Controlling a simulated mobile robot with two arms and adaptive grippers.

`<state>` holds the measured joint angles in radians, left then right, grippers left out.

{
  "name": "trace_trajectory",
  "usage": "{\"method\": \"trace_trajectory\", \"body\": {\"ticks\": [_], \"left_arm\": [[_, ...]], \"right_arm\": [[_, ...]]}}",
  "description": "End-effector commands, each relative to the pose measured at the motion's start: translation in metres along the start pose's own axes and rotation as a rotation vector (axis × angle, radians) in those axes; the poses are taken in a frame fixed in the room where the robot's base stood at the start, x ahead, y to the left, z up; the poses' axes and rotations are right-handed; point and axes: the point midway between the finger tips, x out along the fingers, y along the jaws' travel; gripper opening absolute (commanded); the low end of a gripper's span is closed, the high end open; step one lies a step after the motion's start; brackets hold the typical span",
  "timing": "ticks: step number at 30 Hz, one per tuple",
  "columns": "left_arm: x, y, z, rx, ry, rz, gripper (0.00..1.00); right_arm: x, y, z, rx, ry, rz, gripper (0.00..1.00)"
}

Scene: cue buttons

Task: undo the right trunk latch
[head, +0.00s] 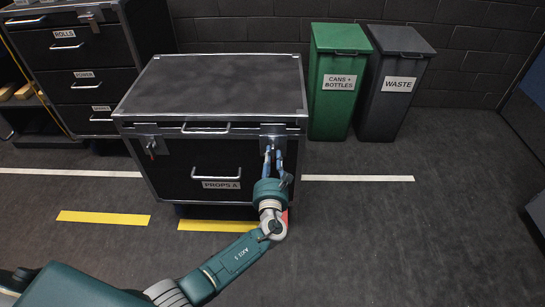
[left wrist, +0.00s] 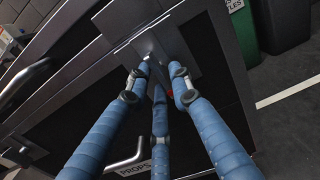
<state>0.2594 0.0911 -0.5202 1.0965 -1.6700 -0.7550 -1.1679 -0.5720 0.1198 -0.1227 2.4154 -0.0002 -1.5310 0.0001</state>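The trunk (head: 215,165) is a black case with metal edges, a "PROPS A" label and its lid down. Its right latch (head: 273,129) is a metal plate at the upper right of the front. My left gripper (head: 272,151) is at this latch, its blue fingers pointing up at it from the front. In the left wrist view the fingers (left wrist: 157,75) are spread apart around the latch (left wrist: 152,45). A small red bit shows between them. The fingers hide most of the lever, and I cannot tell whether they touch it. My right gripper is out of view.
The trunk's left latch (head: 151,144) has a red-tipped lever. A handle (head: 206,130) sits between the latches, another (head: 215,176) lower down. A drawer cabinet (head: 75,60) stands at left; green (head: 340,105) and grey (head: 393,110) bins stand at right.

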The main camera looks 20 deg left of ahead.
Motion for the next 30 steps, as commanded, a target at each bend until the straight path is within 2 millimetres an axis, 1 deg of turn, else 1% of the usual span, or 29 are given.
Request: {"method": "trace_trajectory", "body": {"ticks": [1,9,13,17,24,27,30], "left_arm": [[-0.001,0.005,-0.004,0.005,0.006,0.008,0.31],[0.0,0.002,-0.001,0.0,0.001,0.002,0.31],[-0.008,0.001,-0.002,-0.001,0.002,0.0,0.31],[-0.03,0.001,-0.002,-0.002,0.003,0.0,0.31],[-0.082,0.003,-0.002,0.0,0.004,0.002,0.31],[-0.099,0.004,-0.002,0.0,0.004,0.005,0.31],[-0.111,0.004,-0.002,0.001,0.003,0.005,0.31]], "right_arm": [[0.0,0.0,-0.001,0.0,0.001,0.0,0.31],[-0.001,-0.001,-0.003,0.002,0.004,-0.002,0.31],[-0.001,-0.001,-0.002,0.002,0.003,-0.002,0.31],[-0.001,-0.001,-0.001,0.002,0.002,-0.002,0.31],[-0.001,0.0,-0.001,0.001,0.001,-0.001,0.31],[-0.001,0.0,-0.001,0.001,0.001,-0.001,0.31],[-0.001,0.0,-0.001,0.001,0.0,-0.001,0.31]]}}
